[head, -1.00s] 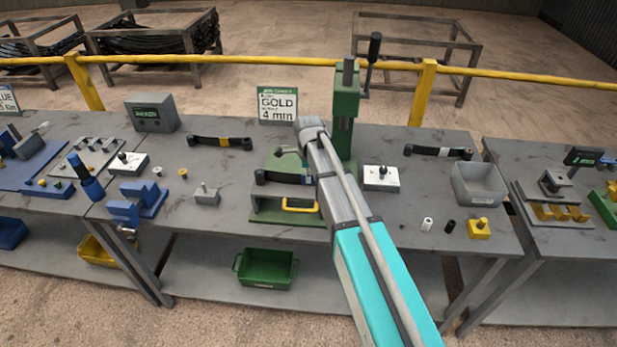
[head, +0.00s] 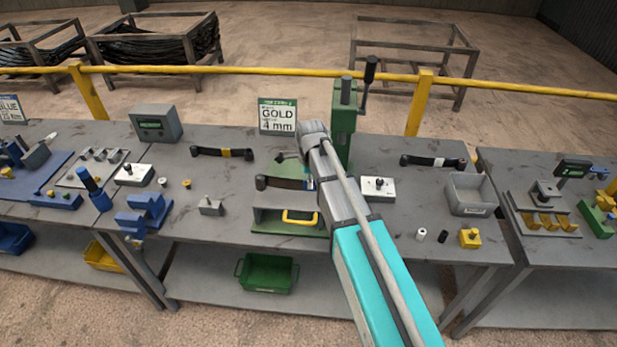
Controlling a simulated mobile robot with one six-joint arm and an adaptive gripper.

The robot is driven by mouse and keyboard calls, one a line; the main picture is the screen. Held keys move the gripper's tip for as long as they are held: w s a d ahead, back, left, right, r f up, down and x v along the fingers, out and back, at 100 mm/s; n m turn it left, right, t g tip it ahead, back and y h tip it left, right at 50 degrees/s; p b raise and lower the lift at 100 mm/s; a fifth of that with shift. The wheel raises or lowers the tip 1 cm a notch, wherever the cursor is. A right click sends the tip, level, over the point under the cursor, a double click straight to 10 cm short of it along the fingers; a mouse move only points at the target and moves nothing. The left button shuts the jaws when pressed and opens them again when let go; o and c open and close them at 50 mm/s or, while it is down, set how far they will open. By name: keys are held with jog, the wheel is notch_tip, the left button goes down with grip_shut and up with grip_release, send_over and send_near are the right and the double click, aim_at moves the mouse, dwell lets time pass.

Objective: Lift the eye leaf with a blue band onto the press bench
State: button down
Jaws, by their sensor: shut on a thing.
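The eye leaf with a blue band is a dark strip (head: 274,183) at the green press in the middle of the bench. Its left eye end shows, and a bit of blue shows beside my arm. Its right part is hidden behind my arm. My gripper (head: 309,182) is mostly hidden by my own wrist, at the leaf's banded middle, and is shut on the leaf. The press bench (head: 215,225) is the grey table under it. I cannot tell whether the leaf touches the press base (head: 268,222).
A gold-banded leaf (head: 206,151) lies back left, and a pale-banded leaf (head: 416,160) back right. A grey bin (head: 470,194), a white box (head: 378,188) and small parts stand to the right. The tall green press column (head: 343,120) stands close behind my wrist.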

jog(key=s+d+r+p, duration=0.2)
jog(key=s+r+p, duration=0.3)
jog(key=s, duration=0.5)
jog(key=shift+s+r, duration=0.25)
jog(key=shift+r, duration=0.3)
jog(key=shift+d+f, duration=0.1)
jog(key=shift+f, duration=0.1)
notch_tip(320, 180, down, 10)
jog(key=b, duration=1)
jog(key=shift+f, duration=0.15)
jog(key=shift+d, duration=0.2)
dwell(0.4)
